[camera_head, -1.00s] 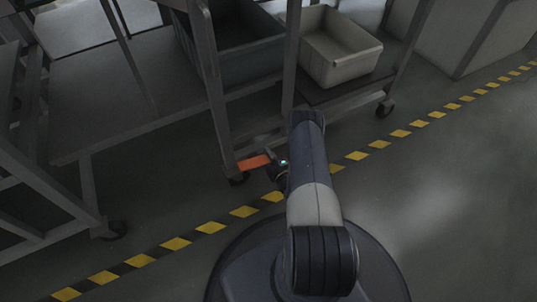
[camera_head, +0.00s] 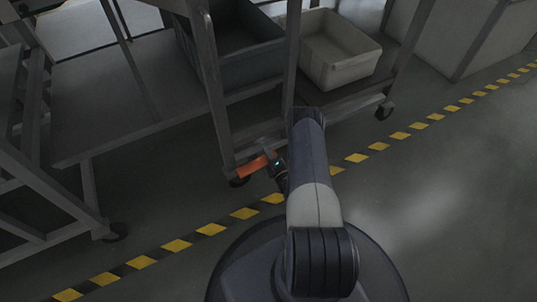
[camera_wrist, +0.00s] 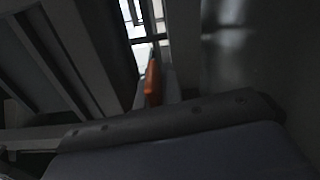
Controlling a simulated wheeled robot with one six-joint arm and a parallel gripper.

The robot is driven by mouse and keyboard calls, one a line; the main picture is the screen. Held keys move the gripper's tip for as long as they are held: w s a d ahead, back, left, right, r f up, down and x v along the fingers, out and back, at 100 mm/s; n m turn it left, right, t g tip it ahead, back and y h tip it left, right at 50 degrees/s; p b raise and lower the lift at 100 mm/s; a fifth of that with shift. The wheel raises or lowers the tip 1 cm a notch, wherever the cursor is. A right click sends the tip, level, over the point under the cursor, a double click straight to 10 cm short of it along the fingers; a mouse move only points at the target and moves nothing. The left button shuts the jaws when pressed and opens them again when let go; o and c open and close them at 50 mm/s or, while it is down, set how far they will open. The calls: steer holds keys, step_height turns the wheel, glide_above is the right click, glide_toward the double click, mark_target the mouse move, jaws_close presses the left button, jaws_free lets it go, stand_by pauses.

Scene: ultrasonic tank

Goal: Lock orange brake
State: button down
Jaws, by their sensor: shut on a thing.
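The orange brake (camera_head: 255,164) is a short bar at the foot of the cart's front post, by a dark caster (camera_head: 239,182), in the head view. It slants with its right end higher. My gripper (camera_head: 267,152) is at its right end and shut on it; the arm partly hides the contact.
The grey metal cart (camera_head: 212,90) carries a dark bin (camera_head: 250,70) and a light grey bin (camera_head: 345,68). Another metal frame (camera_head: 50,185) stands at the left. A yellow-black floor stripe (camera_head: 178,246) runs past the casters. Open floor lies at the right.

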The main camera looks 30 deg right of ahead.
steer(key=shift+a+r+n, duration=0.15)
steer(key=shift+r+n, duration=0.2)
steer(key=shift+n, duration=0.45)
steer(key=c, duration=1.6)
jaws_free()
steer(key=shift+o, duration=0.2)
